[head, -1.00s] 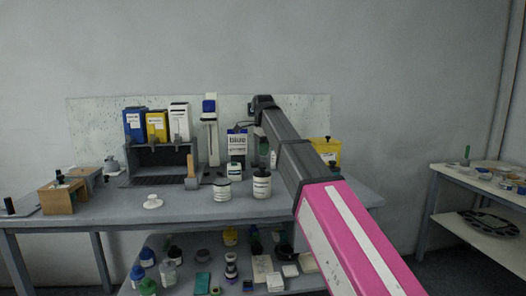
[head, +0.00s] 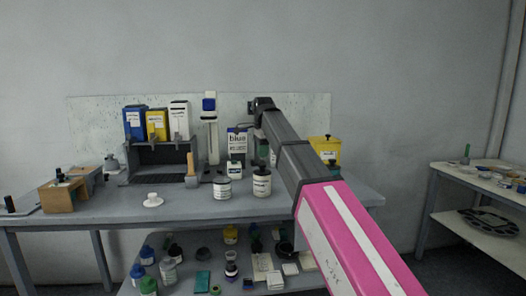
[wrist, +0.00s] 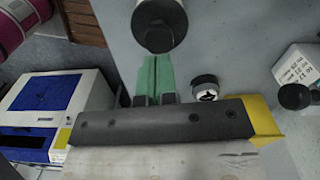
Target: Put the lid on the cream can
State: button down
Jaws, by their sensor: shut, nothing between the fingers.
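A white lid-like disc with a small knob (head: 152,201) lies on the bench at the left front. A pale can with a dark rim (head: 222,190) stands near the bench front; whether it is open is too small to tell. Beside it on the right stands a cream-white can with a dark top (head: 262,185). My gripper (head: 263,158) hangs above and behind the cans, partly hidden by my arm.
A small white jar (head: 234,170) stands behind the cans. A grey bin station (head: 160,162), wooden blocks (head: 62,196) and a tall device (head: 211,135) occupy the back and left. A yellow container (head: 328,150) is behind my arm. The front left bench is mostly clear.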

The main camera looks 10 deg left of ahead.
jog(key=shift+f, duration=1.5)
jog(key=shift+r, duration=0.1)
jog(key=shift+r, duration=3.35)
